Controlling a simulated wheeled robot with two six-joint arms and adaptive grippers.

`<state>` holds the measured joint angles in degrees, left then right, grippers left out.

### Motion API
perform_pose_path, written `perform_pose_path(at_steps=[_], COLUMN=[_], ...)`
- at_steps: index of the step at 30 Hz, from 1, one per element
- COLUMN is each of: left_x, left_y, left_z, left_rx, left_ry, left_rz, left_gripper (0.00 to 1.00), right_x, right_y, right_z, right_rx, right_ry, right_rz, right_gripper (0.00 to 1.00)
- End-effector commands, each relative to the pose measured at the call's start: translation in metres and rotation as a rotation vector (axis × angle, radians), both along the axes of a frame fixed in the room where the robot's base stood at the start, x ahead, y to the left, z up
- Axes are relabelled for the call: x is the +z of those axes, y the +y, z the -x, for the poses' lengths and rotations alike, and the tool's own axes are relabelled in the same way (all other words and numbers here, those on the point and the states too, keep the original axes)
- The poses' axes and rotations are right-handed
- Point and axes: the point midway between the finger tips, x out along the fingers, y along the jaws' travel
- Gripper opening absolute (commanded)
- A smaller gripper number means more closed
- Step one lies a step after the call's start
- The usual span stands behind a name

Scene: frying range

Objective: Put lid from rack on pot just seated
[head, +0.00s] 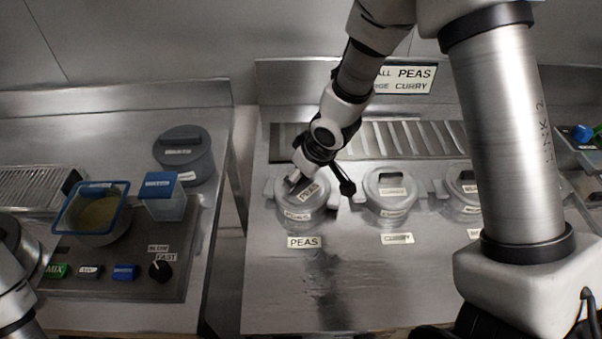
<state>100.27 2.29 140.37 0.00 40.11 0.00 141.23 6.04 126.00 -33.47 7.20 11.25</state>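The peas pot (297,215) stands at the left of the row on the right-hand counter, above a PEAS label. A grey lid (312,196) marked PEAS is at the pot's mouth; I cannot tell whether it is fully seated. My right gripper (315,172) is right over this lid, and its black fingers partly hide the lid and its handle. Whether the fingers are closed on the handle is not clear. A ridged metal rack (410,138) lies behind the pots, with no lid visible on it. My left gripper is out of view; only part of that arm shows at lower left.
A lidded curry pot (390,205) stands close to the right, and another lidded pot (463,204) is partly behind my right arm. The counter before the pots is clear.

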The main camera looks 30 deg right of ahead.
Motion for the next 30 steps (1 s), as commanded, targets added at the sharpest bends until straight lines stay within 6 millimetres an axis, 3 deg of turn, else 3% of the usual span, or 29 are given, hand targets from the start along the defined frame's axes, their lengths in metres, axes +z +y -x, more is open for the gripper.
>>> perform_pose_path(at_steps=[10,11,12,13,20,22,30], left_x=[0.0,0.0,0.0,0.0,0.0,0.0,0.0], left_y=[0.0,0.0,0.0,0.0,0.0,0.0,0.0], left_z=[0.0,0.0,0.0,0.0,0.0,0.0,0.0], left_rx=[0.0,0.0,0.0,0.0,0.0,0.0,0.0], left_ry=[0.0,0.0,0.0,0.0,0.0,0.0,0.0], left_rz=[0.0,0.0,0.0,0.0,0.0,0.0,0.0], left_gripper=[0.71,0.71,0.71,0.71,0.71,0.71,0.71], right_x=[0.0,0.0,0.0,0.0,0.0,-0.0002,-0.0001], right_y=[0.0,0.0,0.0,0.0,0.0001,0.0,0.0001], right_z=[-0.0003,-0.0002,-0.0003,-0.0003,-0.0002,-0.0001,-0.0002], right_rx=[0.001,0.001,0.001,0.001,0.001,0.001,0.001], right_ry=[-0.001,-0.001,0.0,0.0,0.0,0.0,0.0], right_rz=[0.0,0.0,0.0,0.0,0.0,0.0,0.0], right_gripper=[0.22,0.67,0.81,0.89,0.89,1.0,1.0])
